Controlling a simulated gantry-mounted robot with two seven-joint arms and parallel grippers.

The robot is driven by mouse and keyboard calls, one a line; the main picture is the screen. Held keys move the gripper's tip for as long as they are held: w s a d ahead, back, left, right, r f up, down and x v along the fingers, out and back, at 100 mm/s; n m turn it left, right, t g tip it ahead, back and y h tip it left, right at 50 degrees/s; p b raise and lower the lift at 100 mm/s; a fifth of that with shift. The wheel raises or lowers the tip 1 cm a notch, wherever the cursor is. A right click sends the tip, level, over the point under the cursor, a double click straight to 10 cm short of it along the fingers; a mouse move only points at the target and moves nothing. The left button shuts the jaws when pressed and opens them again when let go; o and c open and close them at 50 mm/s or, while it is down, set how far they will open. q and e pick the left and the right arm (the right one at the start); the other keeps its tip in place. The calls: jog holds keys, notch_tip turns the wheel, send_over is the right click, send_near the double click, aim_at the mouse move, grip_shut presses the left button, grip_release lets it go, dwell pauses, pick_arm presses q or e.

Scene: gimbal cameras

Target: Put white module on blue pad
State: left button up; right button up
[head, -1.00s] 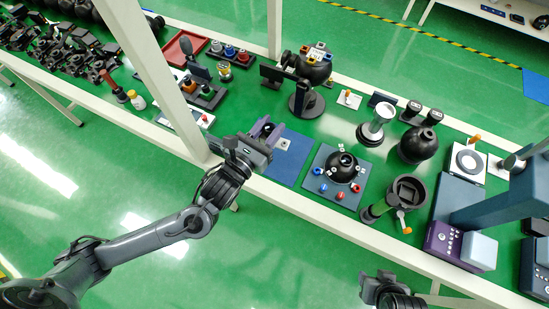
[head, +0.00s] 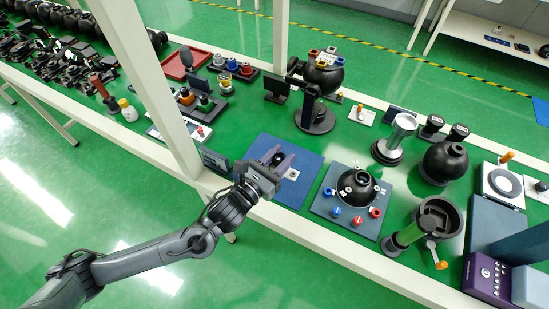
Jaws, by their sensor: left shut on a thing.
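The blue pad (head: 307,190) lies flat on the table near its front edge. A small pale square piece with a darker middle (head: 291,174) rests on the pad or is marked on it; I cannot tell which. My left gripper (head: 277,158) reaches over the pad from the front left, just left of the pale square. Its purple-grey fingers are shut on a small, mostly hidden thing that looks dark from here. I cannot tell whether this is the white module, or whether it touches the pad. My right gripper is out of view.
A dark boxy device (head: 214,160) stands left of the pad beside the white post (head: 152,88). A grey-blue plate (head: 327,207) with a black dome (head: 357,187) and red and blue knobs sits close right. A monitor-like stand (head: 314,115) is behind.

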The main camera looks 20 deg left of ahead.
pick_arm(q)
jog(key=w+a+f, duration=0.1)
jog(key=w, duration=0.1)
jog(key=w+a+f+b, duration=0.1)
jog(key=w+a+f, duration=0.2)
jog(key=w, duration=0.1)
jog(key=shift+a+f+b, duration=0.15)
jog(key=shift+f+b, duration=0.1)
jog(key=shift+b, duration=0.1)
jog(key=shift+f+b, duration=0.7)
jog(key=shift+f, duration=1.25)
jog(key=shift+f, duration=0.1)
jog(key=o, duration=1.1)
jog(key=shift+s, duration=0.25)
jog(key=p+v, duration=0.2)
jog(key=v, duration=0.9)
jog(key=shift+s+a+p, duration=0.15)
jog(key=shift+s+p, duration=0.1)
jog(key=shift+p, duration=0.05)
